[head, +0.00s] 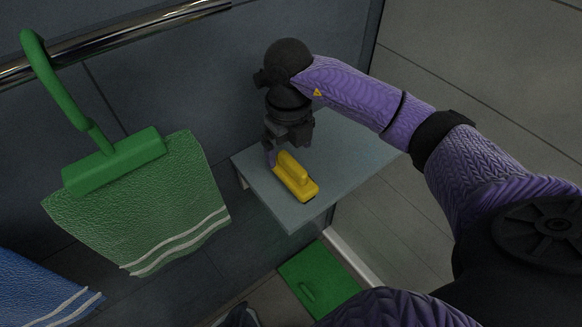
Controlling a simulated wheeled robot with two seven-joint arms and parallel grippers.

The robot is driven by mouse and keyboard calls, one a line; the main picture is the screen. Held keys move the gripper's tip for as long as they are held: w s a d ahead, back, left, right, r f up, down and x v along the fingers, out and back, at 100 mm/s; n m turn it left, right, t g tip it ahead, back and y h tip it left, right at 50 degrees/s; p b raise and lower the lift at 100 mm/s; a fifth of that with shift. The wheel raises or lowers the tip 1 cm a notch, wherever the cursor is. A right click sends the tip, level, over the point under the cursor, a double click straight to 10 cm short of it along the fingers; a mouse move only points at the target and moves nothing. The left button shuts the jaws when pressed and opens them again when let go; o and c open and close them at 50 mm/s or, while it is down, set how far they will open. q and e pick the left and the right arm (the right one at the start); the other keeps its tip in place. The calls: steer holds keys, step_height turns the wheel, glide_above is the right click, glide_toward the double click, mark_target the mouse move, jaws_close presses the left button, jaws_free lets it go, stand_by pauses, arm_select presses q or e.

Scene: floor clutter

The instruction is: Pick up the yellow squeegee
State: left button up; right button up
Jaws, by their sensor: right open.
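The yellow squeegee (297,179) lies on a pale grey-blue shelf (345,165), close to its near left edge. It has a raised yellow grip on a flat, dark-edged base. My right gripper (286,151) is open and points down just above and behind the squeegee's far end. One finger appears beside that end; whether it touches cannot be told. Nothing is held in it. My left gripper is not in view.
A metal rail (120,38) runs along the dark wall at upper left. A green hook with a clamp (115,160) holds a green towel (150,215). A blue towel (35,292) hangs at lower left. A green flat object (320,280) lies low, below the shelf.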

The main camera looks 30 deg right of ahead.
mark_target(290, 169)
step_height(290, 169, down, 6)
steer(key=shift+s+f+b, duration=0.1)
steer(key=shift+s+b, duration=0.05)
steer(key=shift+b, duration=0.4)
steer(key=c, duration=1.3)
step_height(290, 169, up, 7)
steer(key=shift+s+r+p, duration=0.15)
steer(key=shift+p, duration=0.9)
steer(key=s+d, duration=0.1)
steer(key=s, duration=1.2)
steer(key=shift+s, duration=0.25)
steer(key=s+p, duration=0.3)
steer(key=p, duration=0.1)
steer(key=s+p, duration=0.2)
steer(key=shift+s+d+r, duration=0.2)
steer(key=shift+s+r, duration=0.1)
steer(key=shift+s, duration=0.05)
jaws_close()
steer(key=shift+s+f, duration=0.25)
steer(key=shift+f, duration=0.05)
